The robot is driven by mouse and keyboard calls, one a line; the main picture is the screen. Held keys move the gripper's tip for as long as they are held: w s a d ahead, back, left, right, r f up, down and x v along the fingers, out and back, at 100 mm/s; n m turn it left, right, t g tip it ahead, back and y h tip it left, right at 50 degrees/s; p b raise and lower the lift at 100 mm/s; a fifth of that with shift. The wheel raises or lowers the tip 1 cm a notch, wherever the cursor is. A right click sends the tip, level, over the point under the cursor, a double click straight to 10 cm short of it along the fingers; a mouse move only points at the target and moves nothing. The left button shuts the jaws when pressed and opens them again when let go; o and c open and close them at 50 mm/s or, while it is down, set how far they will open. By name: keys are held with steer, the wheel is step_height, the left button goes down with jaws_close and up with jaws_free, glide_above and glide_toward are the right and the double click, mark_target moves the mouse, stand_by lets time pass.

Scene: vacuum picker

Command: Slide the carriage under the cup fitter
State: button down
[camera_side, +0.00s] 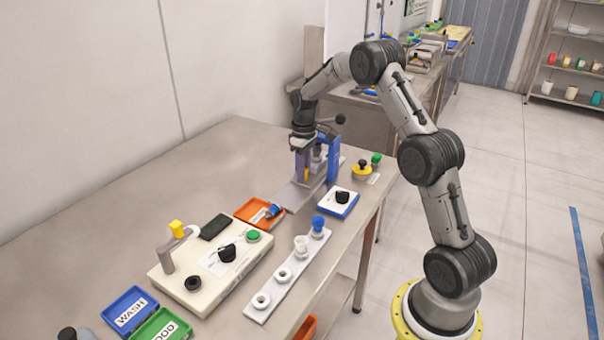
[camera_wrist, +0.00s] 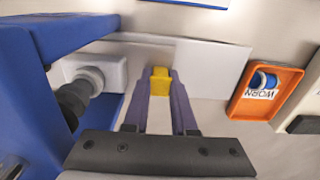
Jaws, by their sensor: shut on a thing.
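The blue cup fitter (camera_side: 333,155) stands at the far end of the bench, with a black-knobbed lever on top. In the wrist view its blue frame (camera_wrist: 85,32) fills the left side. My gripper (camera_side: 304,178) is beside the fitter, low over the grey rail (camera_side: 291,197). In the wrist view my gripper (camera_wrist: 160,90) is shut on a small yellow handle (camera_wrist: 160,75). A pale carriage block (camera_wrist: 112,72) with a round grey piece lies left of the handle, beside the fitter's dark plunger (camera_wrist: 70,104). Their exact alignment and the handle's joint to the block are unclear.
An orange tray (camera_side: 246,214) marked WORN with a blue cup is near the rail's front end. A white strip (camera_side: 270,300) holding cups and a control box (camera_side: 190,270) are nearer.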

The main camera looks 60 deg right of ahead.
steer(key=c, duration=1)
jaws_free()
steer(key=shift+d+r, duration=0.1)
steer(key=shift+d, duration=0.25)
steer(key=shift+o, duration=1.4)
steer(key=shift+a, duration=0.1)
step_height(320, 180, up, 14)
